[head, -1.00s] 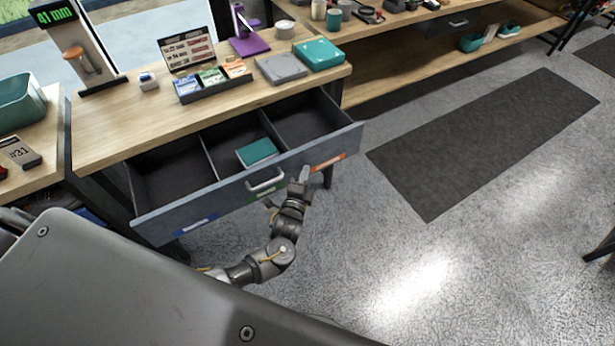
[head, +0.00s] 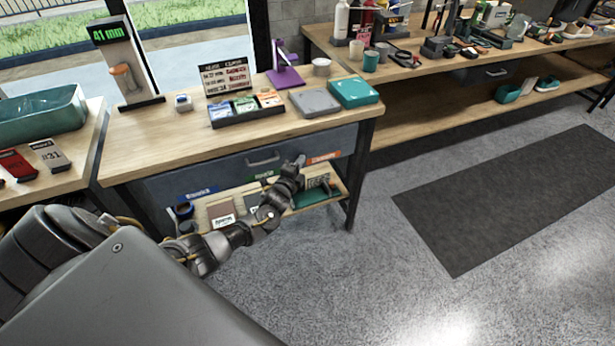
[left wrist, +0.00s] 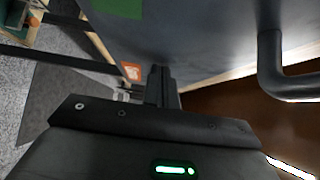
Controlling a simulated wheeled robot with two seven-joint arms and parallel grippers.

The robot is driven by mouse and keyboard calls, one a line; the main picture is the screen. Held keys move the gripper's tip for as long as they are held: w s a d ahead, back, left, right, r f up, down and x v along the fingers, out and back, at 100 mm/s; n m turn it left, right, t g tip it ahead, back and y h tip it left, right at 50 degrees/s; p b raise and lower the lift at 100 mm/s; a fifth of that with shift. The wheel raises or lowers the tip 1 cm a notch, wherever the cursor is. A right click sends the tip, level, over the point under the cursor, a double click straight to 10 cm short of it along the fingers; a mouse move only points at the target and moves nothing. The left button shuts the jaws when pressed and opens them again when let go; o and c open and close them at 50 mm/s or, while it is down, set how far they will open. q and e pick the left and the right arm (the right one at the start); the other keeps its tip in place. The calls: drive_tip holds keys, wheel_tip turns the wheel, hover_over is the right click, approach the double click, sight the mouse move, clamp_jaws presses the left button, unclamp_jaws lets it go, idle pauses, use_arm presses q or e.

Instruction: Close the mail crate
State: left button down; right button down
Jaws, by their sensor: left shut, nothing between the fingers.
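The mail crate is a grey-blue drawer (head: 225,172) under the wooden workbench. In the head view its front sits under the bench top, and no inside shows. The front has a metal handle (head: 262,160) and blue, green and orange labels. My left gripper (head: 298,161) is shut and empty, at the drawer front, right of the handle. In the left wrist view its shut fingers (left wrist: 160,85) point at the drawer front (left wrist: 195,40), with the handle (left wrist: 285,78) to the right. I cannot tell whether the fingertips touch the front. My right gripper is not in view.
The bench top (head: 150,145) bears a card rack (head: 247,108), a grey box (head: 315,102), a teal box (head: 353,92) and a purple stand (head: 285,75). A lower shelf (head: 335,190) holds small items. The floor and a dark mat (head: 510,200) lie clear to the right.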

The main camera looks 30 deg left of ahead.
use_arm(q)
drive_tip(key=shift+w+a+r, duration=0.2)
drive_tip(key=shift+w+a, duration=0.25)
drive_tip(key=shift+a, duration=0.2)
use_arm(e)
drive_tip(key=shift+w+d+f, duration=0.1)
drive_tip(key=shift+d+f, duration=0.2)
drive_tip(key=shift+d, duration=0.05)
